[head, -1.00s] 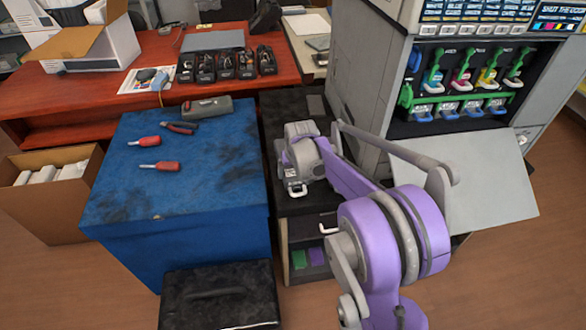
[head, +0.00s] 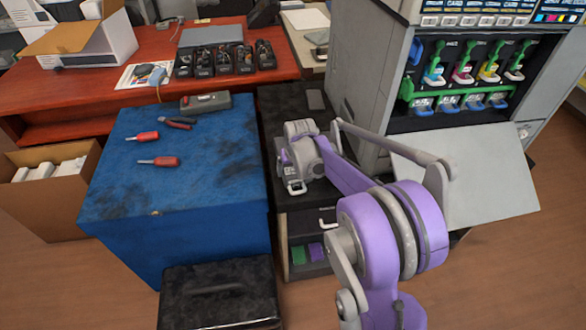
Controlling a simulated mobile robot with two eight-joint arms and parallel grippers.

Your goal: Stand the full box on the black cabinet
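The black cabinet (head: 284,102) stands between the blue cabinet and the large grey machine; the back part of its top is bare apart from a small dark grey flat piece. A brown cardboard box (head: 43,209) stands on the floor at the left, open, with several white items filling it up to near the rim; it looks like the full box. My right gripper (head: 296,187) is over the front part of the black cabinet, far from that box. Its fingers are mostly hidden by the wrist, and I see nothing held. My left gripper is out of view.
A blue cabinet (head: 215,190) carries screwdrivers, pliers and a grey tool. A black case (head: 220,294) is in front of it. A red desk (head: 60,103) holds an open white box (head: 95,45) and several black cartridges. The grey machine's lowered flap (head: 470,180) juts out at right.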

